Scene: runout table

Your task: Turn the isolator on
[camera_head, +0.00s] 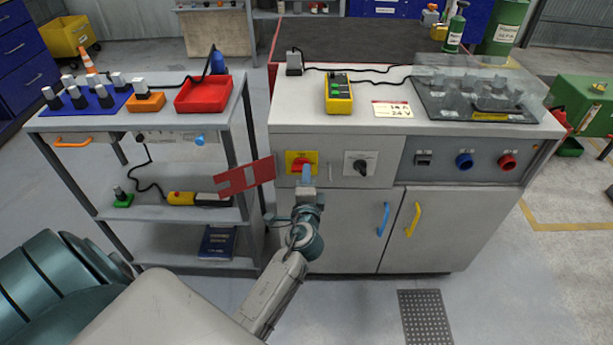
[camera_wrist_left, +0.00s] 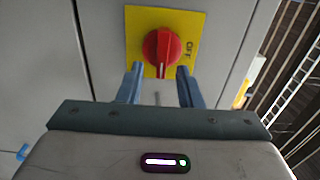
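The isolator is a red rotary knob (camera_wrist_left: 161,50) on a yellow plate (camera_wrist_left: 188,22) marked OFF, set in the front panel of the grey cabinet. In the head view the yellow plate (camera_head: 291,158) shows, with the red knob (camera_head: 302,160) partly behind my gripper. My left gripper (camera_head: 306,174) is just in front of the knob. Contact with the knob cannot be told. My right gripper is not in view.
A black selector switch (camera_head: 361,164) is right of the isolator. A red slotted plate (camera_head: 245,177) hangs at its left, close to my left arm. Blue (camera_head: 383,219) and yellow (camera_head: 412,219) handles stick out from the cabinet doors. A grey shelf cart (camera_head: 180,214) stands left.

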